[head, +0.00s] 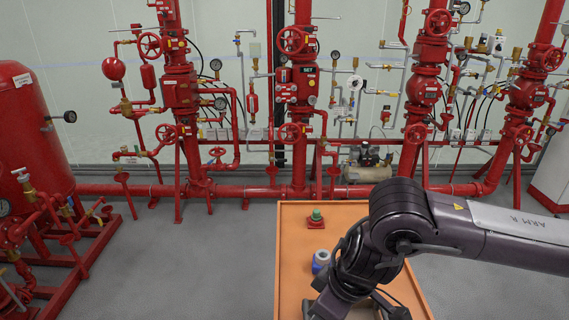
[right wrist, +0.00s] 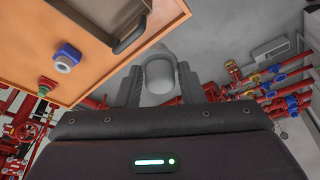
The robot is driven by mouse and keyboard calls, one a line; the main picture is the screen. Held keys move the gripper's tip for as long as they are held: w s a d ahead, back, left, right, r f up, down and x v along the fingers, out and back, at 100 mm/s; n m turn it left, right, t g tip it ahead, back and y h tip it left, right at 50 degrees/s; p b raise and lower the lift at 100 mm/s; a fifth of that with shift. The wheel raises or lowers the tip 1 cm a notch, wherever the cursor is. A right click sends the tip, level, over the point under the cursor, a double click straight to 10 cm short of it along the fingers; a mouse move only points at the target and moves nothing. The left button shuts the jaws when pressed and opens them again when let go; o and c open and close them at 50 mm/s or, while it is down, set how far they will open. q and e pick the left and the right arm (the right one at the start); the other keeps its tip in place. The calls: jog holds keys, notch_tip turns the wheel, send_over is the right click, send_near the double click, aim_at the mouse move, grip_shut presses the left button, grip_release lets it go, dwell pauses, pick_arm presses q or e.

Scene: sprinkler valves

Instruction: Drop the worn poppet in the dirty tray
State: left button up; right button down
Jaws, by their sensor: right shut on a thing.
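My right gripper (right wrist: 160,88) is shut on a grey, round, cup-like part (right wrist: 159,74), which appears to be the worn poppet. It is held between the two fingers, and grey floor shows behind it. The held part appears apart from the tray, past the orange edge in this view. In the head view my right arm hides the gripper and the part. My left gripper is out of view.
The orange worktop (head: 293,265) carries a red base with a green top (head: 316,217) and a blue-and-white round part (head: 320,260). Red valve risers (head: 300,90) line the back wall. A red tank (head: 30,130) stands left. Grey floor (head: 225,260) left of the worktop is clear.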

jog(key=shift+r, duration=0.15)
notch_tip(320, 180, up, 5)
jog(key=p, duration=0.4)
jog(key=shift+p, duration=0.35)
dwell(0.4)
